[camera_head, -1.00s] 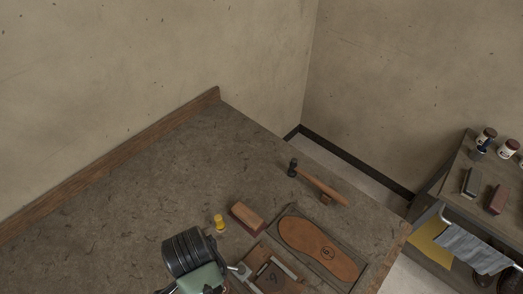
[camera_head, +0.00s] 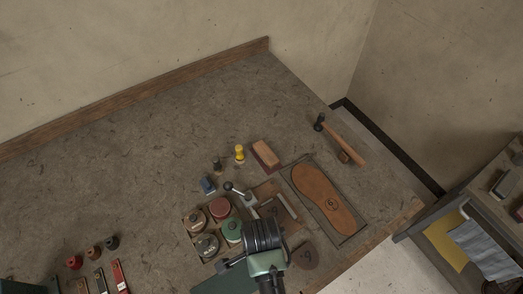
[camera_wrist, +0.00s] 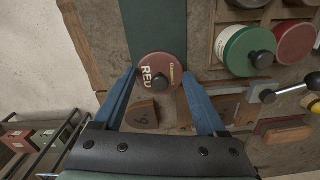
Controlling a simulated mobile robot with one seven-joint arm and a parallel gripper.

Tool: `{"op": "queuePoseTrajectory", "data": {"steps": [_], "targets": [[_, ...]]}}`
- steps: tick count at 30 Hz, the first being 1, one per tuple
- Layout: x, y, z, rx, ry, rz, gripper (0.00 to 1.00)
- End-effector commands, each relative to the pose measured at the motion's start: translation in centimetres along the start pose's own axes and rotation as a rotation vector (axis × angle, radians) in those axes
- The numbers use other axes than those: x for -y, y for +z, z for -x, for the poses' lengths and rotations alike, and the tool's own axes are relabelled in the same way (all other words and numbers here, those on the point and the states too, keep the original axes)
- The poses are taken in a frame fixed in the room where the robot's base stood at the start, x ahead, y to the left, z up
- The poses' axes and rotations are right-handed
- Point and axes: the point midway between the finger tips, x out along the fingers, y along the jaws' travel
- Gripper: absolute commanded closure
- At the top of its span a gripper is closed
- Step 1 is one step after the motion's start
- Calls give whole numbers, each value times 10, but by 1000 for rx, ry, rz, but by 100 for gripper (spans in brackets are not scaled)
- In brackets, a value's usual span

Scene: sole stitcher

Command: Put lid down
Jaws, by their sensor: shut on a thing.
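A round red-brown lid (camera_wrist: 151,66) with pale lettering and a black knob sits between the two blue fingers of my gripper (camera_wrist: 160,76) in the wrist view. My gripper is shut on this lid. In the wrist view, a dark green mat (camera_wrist: 157,25) lies beyond the lid. It cannot be told whether the lid touches anything below. In the head view, my arm hides the lid and most of my gripper.
A divided tray (camera_head: 184,211) holds several round tins, including a red one (camera_head: 219,205) and a green one (camera_wrist: 238,46). A leather sole (camera_head: 320,190), brush (camera_head: 266,153) and hammer (camera_head: 343,142) lie to the right. Small bottles (camera_head: 74,262) stand left.

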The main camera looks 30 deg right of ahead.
Motion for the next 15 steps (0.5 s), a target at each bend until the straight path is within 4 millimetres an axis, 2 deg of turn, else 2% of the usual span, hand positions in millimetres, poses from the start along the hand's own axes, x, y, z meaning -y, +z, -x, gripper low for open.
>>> {"op": "queuePoseTrajectory", "data": {"steps": [9,15], "targets": [[0,0,-39,0,1,1,77],[0,0,-41,-1,-1,1,77]]}}
